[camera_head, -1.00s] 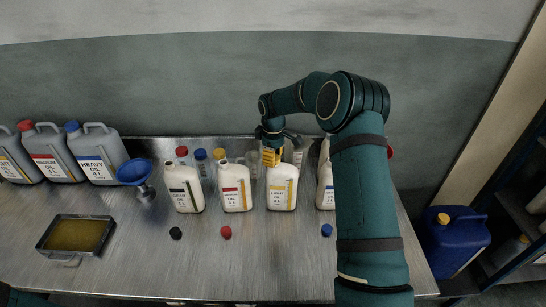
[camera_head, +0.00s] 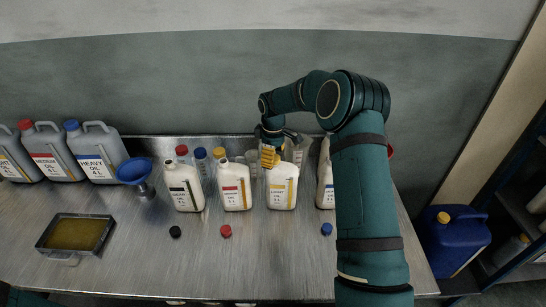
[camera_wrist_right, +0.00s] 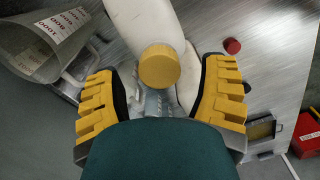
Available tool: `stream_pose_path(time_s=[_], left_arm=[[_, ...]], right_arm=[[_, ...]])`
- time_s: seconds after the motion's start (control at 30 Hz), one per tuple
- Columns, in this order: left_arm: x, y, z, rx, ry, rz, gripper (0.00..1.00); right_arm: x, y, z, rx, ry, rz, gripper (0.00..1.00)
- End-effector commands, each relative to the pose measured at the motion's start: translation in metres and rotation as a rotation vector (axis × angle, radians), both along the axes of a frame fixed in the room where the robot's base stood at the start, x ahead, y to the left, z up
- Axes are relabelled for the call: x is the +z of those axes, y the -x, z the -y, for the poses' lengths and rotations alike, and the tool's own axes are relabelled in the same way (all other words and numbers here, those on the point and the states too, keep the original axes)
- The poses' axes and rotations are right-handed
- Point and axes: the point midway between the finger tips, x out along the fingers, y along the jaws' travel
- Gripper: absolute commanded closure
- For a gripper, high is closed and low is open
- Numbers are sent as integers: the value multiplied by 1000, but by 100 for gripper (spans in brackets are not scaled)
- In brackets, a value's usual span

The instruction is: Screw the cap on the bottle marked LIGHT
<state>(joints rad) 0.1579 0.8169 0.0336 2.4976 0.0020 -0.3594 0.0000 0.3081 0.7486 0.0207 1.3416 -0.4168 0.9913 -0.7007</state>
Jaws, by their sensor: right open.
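The white bottle marked LIGHT (camera_head: 282,191) stands upright on the steel table, third in the row of white bottles, with a yellow-striped label. My right gripper (camera_head: 268,157) is over its neck, its yellow finger pads near the bottle's top. In the wrist view the yellow cap (camera_wrist_right: 159,68) sits at the top of the white bottle (camera_wrist_right: 143,22), between the spread pads of my right gripper (camera_wrist_right: 160,88). The pads are apart, with a gap on both sides of the cap. How far the cap is threaded cannot be told. My left gripper is not in view.
A white bottle with a red label (camera_head: 234,191) stands close on the left; another is partly behind my right arm. Loose black (camera_head: 175,232), red (camera_head: 226,231) and blue (camera_head: 326,229) caps lie in front. A blue funnel (camera_head: 134,172) and oil tray (camera_head: 48,236) are farther left.

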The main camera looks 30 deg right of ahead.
Motion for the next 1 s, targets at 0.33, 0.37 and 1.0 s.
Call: stream_pose_path(time_s=[0.33,0.37,1.0], left_arm=[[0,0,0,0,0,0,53],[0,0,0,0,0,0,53],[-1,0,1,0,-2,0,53]], right_arm=[[64,-1,0,-1,0,6,29],[70,-1,0,-1,1,6,29],[116,0,0,0,-1,1,29]])
